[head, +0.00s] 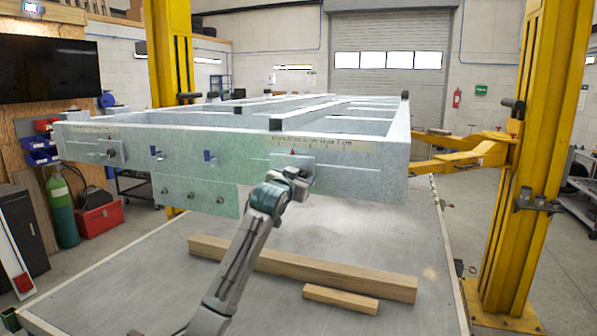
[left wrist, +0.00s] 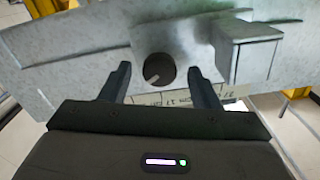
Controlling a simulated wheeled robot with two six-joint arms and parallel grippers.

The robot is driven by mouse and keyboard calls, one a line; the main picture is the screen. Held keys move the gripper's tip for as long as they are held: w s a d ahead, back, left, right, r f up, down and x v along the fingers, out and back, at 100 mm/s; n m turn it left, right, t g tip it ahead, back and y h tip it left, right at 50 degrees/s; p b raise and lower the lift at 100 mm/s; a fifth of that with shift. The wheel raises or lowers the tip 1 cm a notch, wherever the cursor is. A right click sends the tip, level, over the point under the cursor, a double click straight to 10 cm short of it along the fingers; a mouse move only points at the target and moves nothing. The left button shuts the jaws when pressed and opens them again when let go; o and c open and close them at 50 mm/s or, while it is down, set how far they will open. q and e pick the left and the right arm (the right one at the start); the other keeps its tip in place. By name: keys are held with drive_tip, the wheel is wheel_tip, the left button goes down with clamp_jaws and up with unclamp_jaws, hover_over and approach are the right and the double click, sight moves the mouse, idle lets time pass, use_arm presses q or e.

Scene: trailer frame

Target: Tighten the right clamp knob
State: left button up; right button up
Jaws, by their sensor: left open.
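The galvanized trailer frame (head: 225,147) stands in front of me. On its near beam, the right clamp plate (head: 322,178) sits under a scale strip with a small red pointer. My left gripper (head: 298,178) is at this clamp and hides its knob in the head view. In the left wrist view the right clamp knob (left wrist: 160,70) is a dark round disc with a pale line across part of its face. The left gripper's open fingers (left wrist: 159,78) stand one on each side of it, with gaps visible. My right gripper is not in view.
A second clamp (head: 110,154) is on the left of the beam. Two wooden beams, one long (head: 350,276) and one short (head: 340,299), lie on the grey deck (head: 130,275) below. A yellow lift post (head: 535,150) stands at right.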

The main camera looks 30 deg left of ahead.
use_arm(q)
drive_tip(key=shift+w, duration=0.1)
drive_tip(key=c, duration=1)
